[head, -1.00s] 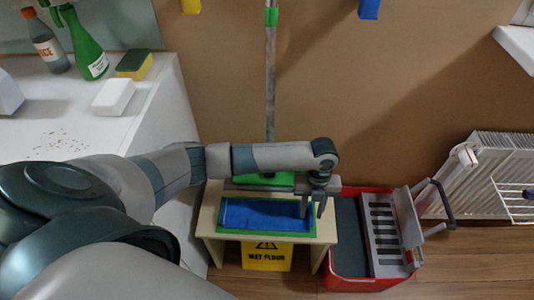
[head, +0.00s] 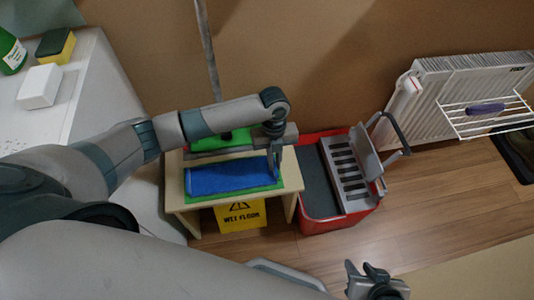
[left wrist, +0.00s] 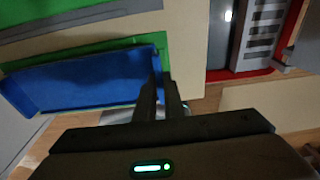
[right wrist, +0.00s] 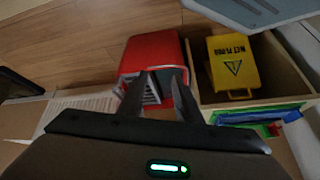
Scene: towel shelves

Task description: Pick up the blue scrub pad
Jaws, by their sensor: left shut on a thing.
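The blue scrub pad (head: 225,178) lies along the green tray or mat (head: 262,186) on the small wooden stand. It also shows in the left wrist view (left wrist: 80,82). My left gripper (head: 274,176) points down at the pad's right end. Its fingers (left wrist: 161,82) are close together, shut on that end of the pad. I cannot tell whether the pad is raised off the green surface. My right gripper (head: 372,285) is low at the front, away from the pad. Its fingers (right wrist: 160,78) are apart and empty.
A red bucket with a grey wringer (head: 350,175) stands right of the stand (head: 292,172). A yellow wet-floor sign (head: 240,215) is under it. A mop handle (head: 208,50) rises behind. A white counter (head: 85,90) is left, a radiator (head: 440,95) right.

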